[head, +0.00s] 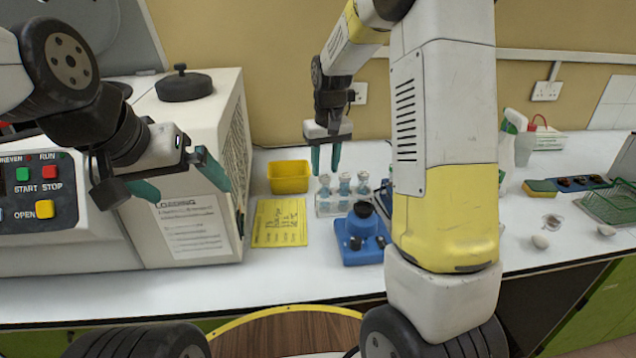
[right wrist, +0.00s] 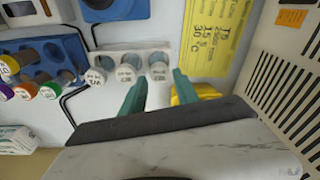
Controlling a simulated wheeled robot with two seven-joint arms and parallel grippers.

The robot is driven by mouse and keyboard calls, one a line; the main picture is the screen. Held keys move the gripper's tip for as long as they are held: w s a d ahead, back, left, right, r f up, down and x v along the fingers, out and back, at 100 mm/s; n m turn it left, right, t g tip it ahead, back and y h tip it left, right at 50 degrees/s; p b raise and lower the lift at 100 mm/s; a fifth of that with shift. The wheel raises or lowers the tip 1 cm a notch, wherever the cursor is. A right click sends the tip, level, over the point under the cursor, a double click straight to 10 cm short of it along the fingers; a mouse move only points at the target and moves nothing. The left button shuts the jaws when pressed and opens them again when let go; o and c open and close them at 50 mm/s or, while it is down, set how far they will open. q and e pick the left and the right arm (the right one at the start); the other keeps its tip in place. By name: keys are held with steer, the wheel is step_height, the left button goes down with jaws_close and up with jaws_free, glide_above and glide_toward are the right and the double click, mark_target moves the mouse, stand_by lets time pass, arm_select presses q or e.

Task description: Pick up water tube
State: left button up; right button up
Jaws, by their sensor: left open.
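A light rack (head: 328,206) holds three upright clear tubes with white caps, a left (head: 324,186), a middle (head: 344,186) and a right one (head: 362,184). In the right wrist view, that tube's cap (right wrist: 158,69) shows between and beyond the fingertips (right wrist: 157,84). My left gripper (head: 178,178) is open and empty in front of the white machine, far from the rack.
A yellow bin (head: 289,176) and a yellow note (head: 280,222) lie left of the rack. A blue device (head: 360,245) stands just in front of it. A blue rack (right wrist: 40,62) with colour-capped tubes is beside it. The white machine (head: 200,215) fills the left.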

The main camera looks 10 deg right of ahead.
mark_target(325, 176)
steer(key=f, duration=0.5)
steer(key=shift+w+f, duration=0.25)
steer(key=shift+c, duration=0.3)
jaws_close()
step_height(325, 176, up, 10)
steer(key=shift+r, duration=0.1)
